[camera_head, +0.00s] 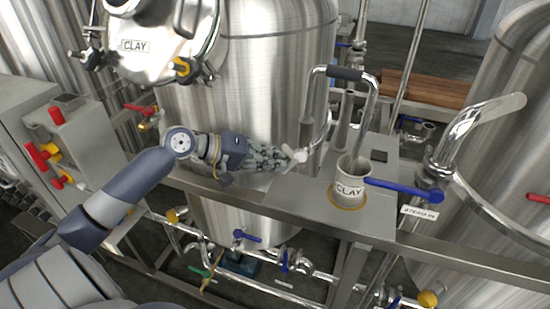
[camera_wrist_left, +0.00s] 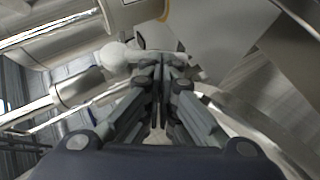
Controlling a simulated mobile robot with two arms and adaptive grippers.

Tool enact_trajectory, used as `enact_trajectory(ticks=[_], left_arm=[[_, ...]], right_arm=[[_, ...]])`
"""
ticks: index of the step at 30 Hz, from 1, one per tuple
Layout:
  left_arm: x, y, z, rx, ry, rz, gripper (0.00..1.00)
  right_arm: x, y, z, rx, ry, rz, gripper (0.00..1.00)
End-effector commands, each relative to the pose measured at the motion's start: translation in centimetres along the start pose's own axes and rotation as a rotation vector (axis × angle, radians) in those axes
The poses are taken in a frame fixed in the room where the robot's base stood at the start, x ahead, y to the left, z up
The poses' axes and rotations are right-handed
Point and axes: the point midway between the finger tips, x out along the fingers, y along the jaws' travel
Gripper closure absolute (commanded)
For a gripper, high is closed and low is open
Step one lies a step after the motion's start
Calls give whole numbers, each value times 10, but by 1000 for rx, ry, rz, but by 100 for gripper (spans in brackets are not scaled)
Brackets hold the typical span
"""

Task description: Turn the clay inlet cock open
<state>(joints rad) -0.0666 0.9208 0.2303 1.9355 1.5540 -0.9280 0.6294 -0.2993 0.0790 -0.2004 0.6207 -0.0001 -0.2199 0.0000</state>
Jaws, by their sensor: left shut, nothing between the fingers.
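A small pale metal cock handle (camera_head: 297,157) sits at the lower end of a pipe beside the tall steel tank, left of the white pot marked CLAY (camera_head: 350,188). I take it for the clay inlet cock, though no label on it can be read. My left gripper (camera_head: 284,156) is shut and empty, its fingertips right at the handle. In the left wrist view the shut fingertips (camera_wrist_left: 163,64) lie against or just in front of a pale round-ended handle (camera_wrist_left: 116,55); contact cannot be told. My right gripper is not in view.
A blue lever (camera_head: 400,189) above a steam-in label (camera_head: 419,212) is right of the pot. A bent pipe with a black grip (camera_head: 345,73) rises behind it. A steel frame rail (camera_head: 250,202) runs below my arm. A lidded CLAY hatch (camera_head: 150,45) is upper left.

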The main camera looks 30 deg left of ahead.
Motion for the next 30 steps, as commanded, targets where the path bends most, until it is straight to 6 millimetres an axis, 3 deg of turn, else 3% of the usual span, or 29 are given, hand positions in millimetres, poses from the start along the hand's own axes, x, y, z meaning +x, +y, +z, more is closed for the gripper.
enact_trajectory(ticks=[11,22,30], left_arm=[[2,-3,1,-15,0,19,100],[21,-16,13,-202,1,302,100],[22,-13,15,-254,0,382,100]], right_arm=[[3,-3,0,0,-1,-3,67],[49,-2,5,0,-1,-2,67],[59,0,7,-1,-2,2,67]])
